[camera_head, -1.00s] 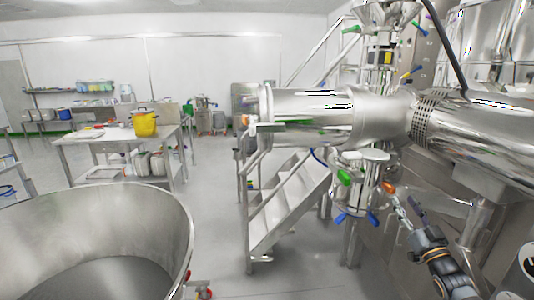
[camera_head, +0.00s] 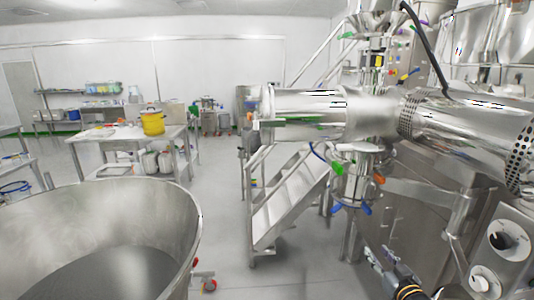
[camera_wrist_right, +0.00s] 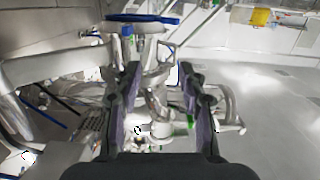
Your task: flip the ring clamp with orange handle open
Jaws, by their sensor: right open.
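The ring clamp's orange handle (camera_head: 379,179) sticks out to the right of the steel pipe joint, under the big horizontal cylinder in the head view. The ring itself is too small to make out. My right gripper (camera_head: 378,258) is low in the head view, below the orange handle and clearly apart from it. Its two dark fingers also show in the right wrist view (camera_wrist_right: 160,82), spread open with nothing held between them. I cannot make out the orange handle in the wrist view. My left gripper is not in view.
Green (camera_head: 337,168) and blue (camera_head: 365,208) handles sit near the orange one. Steel steps (camera_head: 290,205) stand to the left. A large steel bowl (camera_head: 185,215) fills the lower left. Steel cabinet walls are on the right. The grey floor between bowl and steps is free.

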